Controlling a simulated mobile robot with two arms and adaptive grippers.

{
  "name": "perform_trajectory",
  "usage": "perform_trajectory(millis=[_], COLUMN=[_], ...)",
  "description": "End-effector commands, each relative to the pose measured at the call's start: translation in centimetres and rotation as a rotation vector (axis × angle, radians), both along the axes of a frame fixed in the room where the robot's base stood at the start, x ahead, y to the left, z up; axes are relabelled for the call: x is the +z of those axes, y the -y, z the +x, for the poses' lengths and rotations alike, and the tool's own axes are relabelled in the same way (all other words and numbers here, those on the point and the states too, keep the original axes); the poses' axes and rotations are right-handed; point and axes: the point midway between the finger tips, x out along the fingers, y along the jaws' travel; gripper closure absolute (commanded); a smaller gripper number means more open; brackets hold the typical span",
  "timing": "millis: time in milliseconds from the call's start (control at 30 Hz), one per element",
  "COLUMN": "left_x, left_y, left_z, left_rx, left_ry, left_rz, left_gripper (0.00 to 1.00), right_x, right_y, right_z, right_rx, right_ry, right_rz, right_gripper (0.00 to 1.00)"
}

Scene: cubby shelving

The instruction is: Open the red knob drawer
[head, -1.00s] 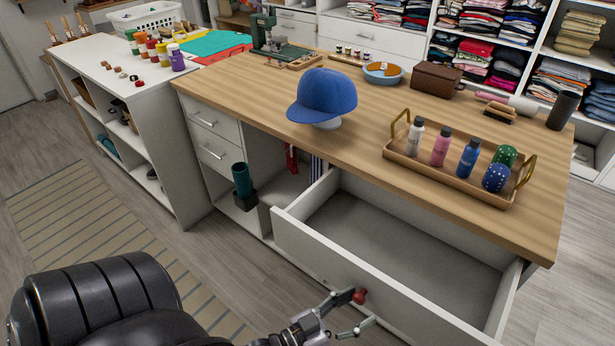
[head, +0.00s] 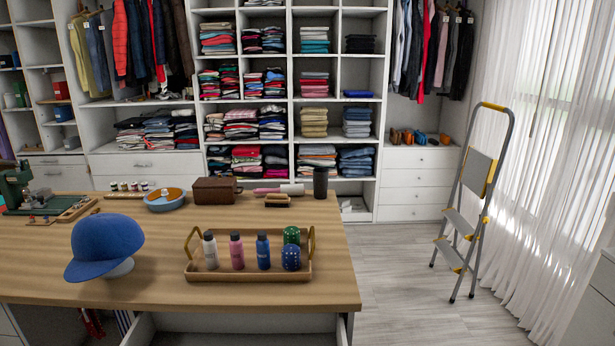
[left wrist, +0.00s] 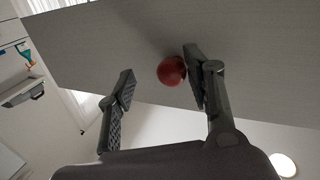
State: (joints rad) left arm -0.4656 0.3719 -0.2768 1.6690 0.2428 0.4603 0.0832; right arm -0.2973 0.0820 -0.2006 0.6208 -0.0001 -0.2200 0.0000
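The red knob (left wrist: 171,71) shows in the left wrist view on the drawer's grey-looking front panel (left wrist: 100,45). My left gripper (left wrist: 157,86) is open, with its fingers spread apart on either side of the knob. The knob is close to the right-hand finger; I cannot tell if they touch. In the head view, the pulled-out drawer (head: 240,340) shows only at the bottom edge, below the wooden countertop (head: 330,290); its front and knob are out of frame. My right gripper is in neither view.
A blue cap (head: 105,246) and a tray (head: 210,273) of bottles stand on the countertop. A stepladder (head: 473,205) stands at right by the curtains. Clothes shelving (head: 291,130) lines the back. The floor (head: 410,290) right of the counter is clear.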

Motion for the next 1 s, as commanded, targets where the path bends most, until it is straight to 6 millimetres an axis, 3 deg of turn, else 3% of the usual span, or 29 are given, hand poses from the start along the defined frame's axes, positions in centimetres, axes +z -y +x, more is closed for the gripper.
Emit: perform_trajectory(millis=[33, 200, 267, 400, 533, 600, 700, 800, 1000], left_x=[-10.4, -22.2, -25.9, -33.6, -38.0, -39.4, -40.4, -40.8, -40.8], left_y=[-0.6, -3.3, -4.0, -5.1, -5.2, -5.0, -4.8, -4.7, -4.7], left_z=[-4.2, -8.5, -10.7, -18.0, -25.0, -28.1, -31.2, -32.7, -33.0], left_rx=[0.009, 0.058, 0.07, 0.073, 0.056, 0.041, 0.024, 0.014, 0.012], left_ry=[-0.269, -0.567, -0.678, -0.953, -1.179, -1.271, -1.361, -1.404, -1.412], left_rz=[0.07, 0.213, 0.26, 0.357, 0.424, 0.45, 0.475, 0.487, 0.489], left_gripper=[0.54, 0.54, 0.54, 0.54, 0.54, 0.54, 0.54, 0.54, 0.54], right_x=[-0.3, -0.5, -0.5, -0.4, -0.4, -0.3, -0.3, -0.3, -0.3], right_y=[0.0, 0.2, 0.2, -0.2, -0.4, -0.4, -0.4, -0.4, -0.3], right_z=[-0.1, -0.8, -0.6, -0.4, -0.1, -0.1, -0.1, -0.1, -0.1], right_rx=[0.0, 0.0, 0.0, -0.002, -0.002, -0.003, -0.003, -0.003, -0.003], right_ry=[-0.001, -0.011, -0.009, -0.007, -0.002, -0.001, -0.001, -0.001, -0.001], right_rz=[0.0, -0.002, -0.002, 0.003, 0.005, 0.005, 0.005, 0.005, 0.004], right_gripper=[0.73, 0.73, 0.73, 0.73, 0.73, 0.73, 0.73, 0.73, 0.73])
